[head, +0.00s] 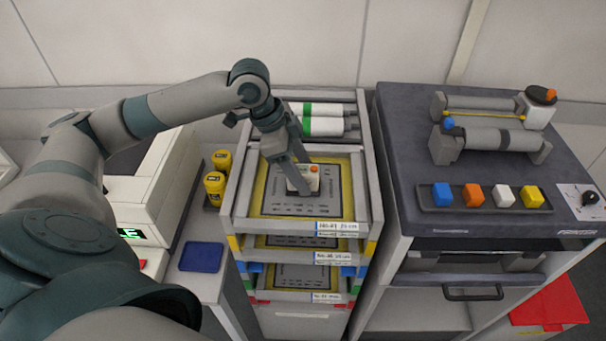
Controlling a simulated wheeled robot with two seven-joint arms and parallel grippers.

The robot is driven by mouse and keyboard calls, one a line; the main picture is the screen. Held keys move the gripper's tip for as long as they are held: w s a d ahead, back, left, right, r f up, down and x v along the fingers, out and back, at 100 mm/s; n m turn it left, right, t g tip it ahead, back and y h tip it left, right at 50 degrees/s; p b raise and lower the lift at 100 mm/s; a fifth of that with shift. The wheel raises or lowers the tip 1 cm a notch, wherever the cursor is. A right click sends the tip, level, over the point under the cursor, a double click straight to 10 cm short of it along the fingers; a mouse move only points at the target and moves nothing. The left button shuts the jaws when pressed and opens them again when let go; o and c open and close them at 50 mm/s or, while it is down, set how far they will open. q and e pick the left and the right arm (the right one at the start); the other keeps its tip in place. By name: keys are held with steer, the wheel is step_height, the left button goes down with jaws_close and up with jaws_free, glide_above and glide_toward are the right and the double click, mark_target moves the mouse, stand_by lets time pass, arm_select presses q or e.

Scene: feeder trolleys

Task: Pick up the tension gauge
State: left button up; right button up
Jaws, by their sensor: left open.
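A small pale block with an orange knob, which looks like the tension gauge (313,184), sits on the framed stencil (270,207) in the top drawer of the middle trolley. My left gripper (304,177) reaches down from the upper left with its fingers open at the gauge. The fingers cover part of the gauge, and I cannot tell whether they touch it. My right gripper is not in view.
The drawer's raised rim (234,190) surrounds the stencil; white-and-green rolls (325,127) lie behind it. Yellow jars (214,187) and a blue pad (201,257) are to the left. The printer top (400,130) at right carries a roller unit and a tray of coloured cubes (480,210).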

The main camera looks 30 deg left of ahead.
arm_select(q)
steer(key=shift+d+f, duration=0.1)
steer(key=shift+f, duration=0.25)
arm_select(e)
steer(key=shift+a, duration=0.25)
arm_select(q)
steer(key=shift+c, duration=0.3)
jaws_close()
steer(key=shift+w, duration=0.1)
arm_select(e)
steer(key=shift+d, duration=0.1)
arm_select(q)
steer(key=shift+r, duration=0.15)
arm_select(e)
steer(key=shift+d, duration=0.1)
